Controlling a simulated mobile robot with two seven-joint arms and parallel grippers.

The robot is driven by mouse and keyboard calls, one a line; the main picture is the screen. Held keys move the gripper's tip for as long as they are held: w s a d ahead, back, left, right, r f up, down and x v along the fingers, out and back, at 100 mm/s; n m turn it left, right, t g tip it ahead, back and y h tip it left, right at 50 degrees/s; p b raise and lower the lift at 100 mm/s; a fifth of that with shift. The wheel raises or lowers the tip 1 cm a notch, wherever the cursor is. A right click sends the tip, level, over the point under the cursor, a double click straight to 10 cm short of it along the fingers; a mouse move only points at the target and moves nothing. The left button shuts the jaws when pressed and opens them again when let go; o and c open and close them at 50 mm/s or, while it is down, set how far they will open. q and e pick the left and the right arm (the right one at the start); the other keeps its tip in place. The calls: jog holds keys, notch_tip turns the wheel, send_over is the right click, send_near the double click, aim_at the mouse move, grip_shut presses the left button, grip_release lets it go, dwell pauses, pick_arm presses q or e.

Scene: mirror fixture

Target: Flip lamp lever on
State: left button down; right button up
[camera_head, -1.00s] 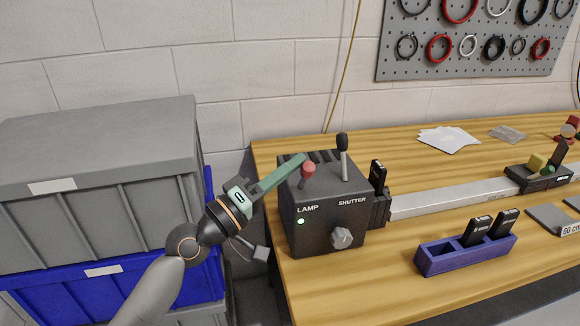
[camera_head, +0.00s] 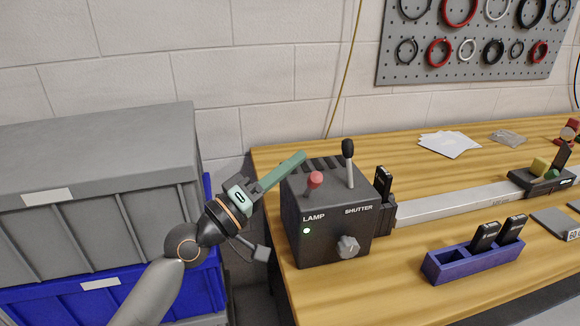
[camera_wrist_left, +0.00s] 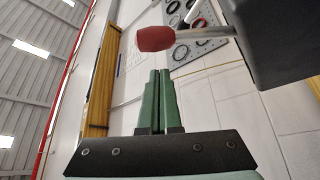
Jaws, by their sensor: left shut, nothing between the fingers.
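The lamp lever (camera_head: 314,180) has a red knob and stands on top of the black box (camera_head: 330,222), above the printed word LAMP. My left gripper (camera_head: 303,155) has green fingers. They are shut and empty, with their tips over the back left of the box top, behind the red knob. In the left wrist view the red knob (camera_wrist_left: 155,38) sits just beyond and above the fingertips (camera_wrist_left: 160,75), with its metal stem running right to the box. I cannot tell whether they touch.
The shutter lever (camera_head: 348,152) with a black knob stands right of the lamp lever. A grey dial (camera_head: 348,246) is on the box front. A metal rail (camera_head: 450,204) runs right from the box. A purple holder (camera_head: 455,263) stands in front.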

pick_arm(q)
jog(key=w+a+r+b+v, duration=0.1)
jog(key=b+v, duration=0.2)
jog(key=v, duration=0.6)
jog(key=s+a+f+y+p, duration=0.1)
jog(key=f+y+p, duration=0.15)
jog(key=f, duration=0.45)
jog(key=s+a+f+g+y+p, duration=0.1)
jog(key=s+f+y+p, duration=0.15)
jog(key=f, duration=0.45)
jog(key=s+a+f+y+p, duration=0.1)
jog(key=f+y, duration=0.2)
jog(key=f, duration=0.4)
jog(key=s+a+f+m+g+y+p, duration=0.1)
jog(key=s+f+m+g+y, duration=0.1)
jog(key=s+f, duration=0.5)
jog(key=s+a+f+m+g+y+p, duration=0.2)
jog(key=s+f+y, duration=0.1)
jog(key=s+f, duration=0.5)
jog(key=shift+s+a+f+g+p, duration=0.3)
jog(key=shift+s+f, duration=0.05)
jog(key=shift+s, duration=0.15)
pick_arm(e)
notch_tip(320, 180, up, 6)
jog(key=shift+d, duration=0.35)
jog(key=shift+r, duration=0.2)
